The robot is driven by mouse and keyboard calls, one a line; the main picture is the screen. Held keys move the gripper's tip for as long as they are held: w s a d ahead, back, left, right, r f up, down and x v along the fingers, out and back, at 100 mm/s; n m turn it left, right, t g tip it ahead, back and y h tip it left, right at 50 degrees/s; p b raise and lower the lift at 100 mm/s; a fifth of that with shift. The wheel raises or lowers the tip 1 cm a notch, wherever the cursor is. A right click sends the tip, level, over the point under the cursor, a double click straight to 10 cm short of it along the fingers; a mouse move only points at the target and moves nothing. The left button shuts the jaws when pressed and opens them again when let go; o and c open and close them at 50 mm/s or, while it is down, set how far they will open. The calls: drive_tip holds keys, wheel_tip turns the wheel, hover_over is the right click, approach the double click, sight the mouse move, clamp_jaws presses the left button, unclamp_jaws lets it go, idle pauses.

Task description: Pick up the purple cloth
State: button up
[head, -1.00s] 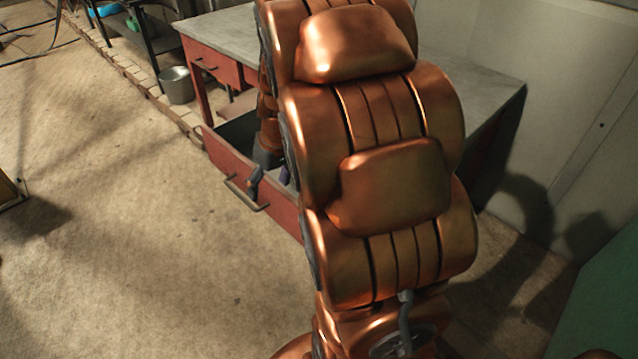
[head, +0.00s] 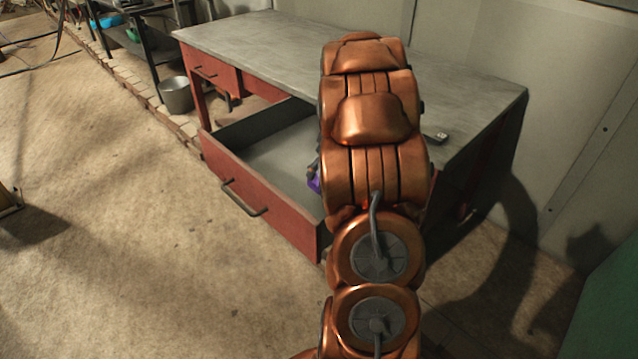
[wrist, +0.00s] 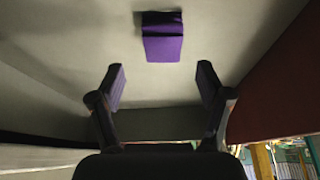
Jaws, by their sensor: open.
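The purple cloth (wrist: 162,42) shows in the wrist view as a small folded block on the pale floor of the open drawer (head: 265,205). My gripper (wrist: 162,78) is open and empty. Its two purple-faced fingers stand wide apart, with the cloth beyond their tips and roughly centred between them. The cloth is apart from both fingers. In the head view my arm hides most of the gripper. A small purple patch shows at the arm's left edge, and I cannot tell whether it is cloth or finger.
The drawer has a red front with a handle (head: 244,198) and dark side walls around my gripper. It juts from a grey-topped desk (head: 250,40). A small dark object (head: 436,137) lies on the desktop. A metal bucket (head: 176,95) stands left.

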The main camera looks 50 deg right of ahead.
sight(319, 179)
drive_tip(key=x, duration=0.3)
drive_tip(key=shift+s+a+f+p, duration=0.15)
drive_tip(key=shift+a+f+p, duration=0.15)
drive_tip(key=shift+f, duration=0.2)
drive_tip(key=shift+x, duration=0.8)
drive_tip(key=shift+d, duration=0.1)
drive_tip(key=c, duration=1.2)
drive_tip(key=shift+c, duration=0.2)
wheel_tip(319, 179, up, 10)
drive_tip(key=shift+b, duration=0.3)
